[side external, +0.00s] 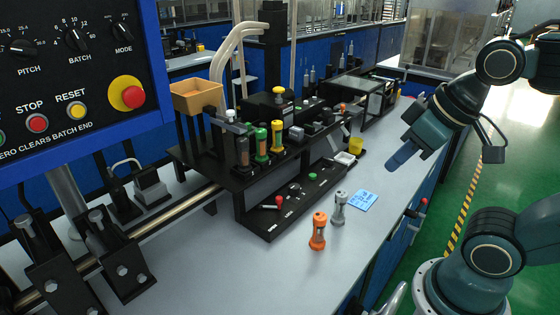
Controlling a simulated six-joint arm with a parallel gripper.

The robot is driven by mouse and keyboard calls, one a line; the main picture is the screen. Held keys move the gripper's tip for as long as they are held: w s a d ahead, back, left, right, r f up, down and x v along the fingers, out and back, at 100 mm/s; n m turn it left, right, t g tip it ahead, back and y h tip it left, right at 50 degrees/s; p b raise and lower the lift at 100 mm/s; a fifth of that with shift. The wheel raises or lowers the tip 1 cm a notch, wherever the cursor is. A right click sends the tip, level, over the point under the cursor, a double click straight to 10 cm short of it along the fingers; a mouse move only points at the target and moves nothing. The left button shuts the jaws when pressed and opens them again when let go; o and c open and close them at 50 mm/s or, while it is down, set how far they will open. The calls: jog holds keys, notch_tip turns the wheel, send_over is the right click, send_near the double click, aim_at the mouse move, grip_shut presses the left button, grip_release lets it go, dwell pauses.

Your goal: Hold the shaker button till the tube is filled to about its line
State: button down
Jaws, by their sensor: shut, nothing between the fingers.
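My gripper (400,158) hangs at the right, above the bench's right edge, shut and empty. It points down and left, well apart from the devices. A black control box (262,222) on the bench carries a red-topped lever (278,200), a dark knob (294,188) and a green button (312,176). Fill lines are too small to make out. I cannot tell which button is the shaker's.
An orange tube (318,231) and a grey tube (339,209) stand upright on the bench in front of the box, near a blue note (363,200). A tan hopper (197,96) stands at the back left. A control panel (70,75) fills the upper left.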

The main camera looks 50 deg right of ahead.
jog(key=shift+w, duration=0.15)
jog(key=m+t+y, duration=0.1)
jog(key=m+t, duration=0.3)
jog(key=m, duration=0.4)
send_over(313, 176)
notch_tip(313, 176, down, 12)
jog(key=shift+s+d+r, duration=0.2)
jog(key=shift+s+d, duration=0.05)
jog(key=shift+s, duration=0.15)
jog(key=shift+f, duration=0.2)
jog(key=shift+f, duration=4.2)
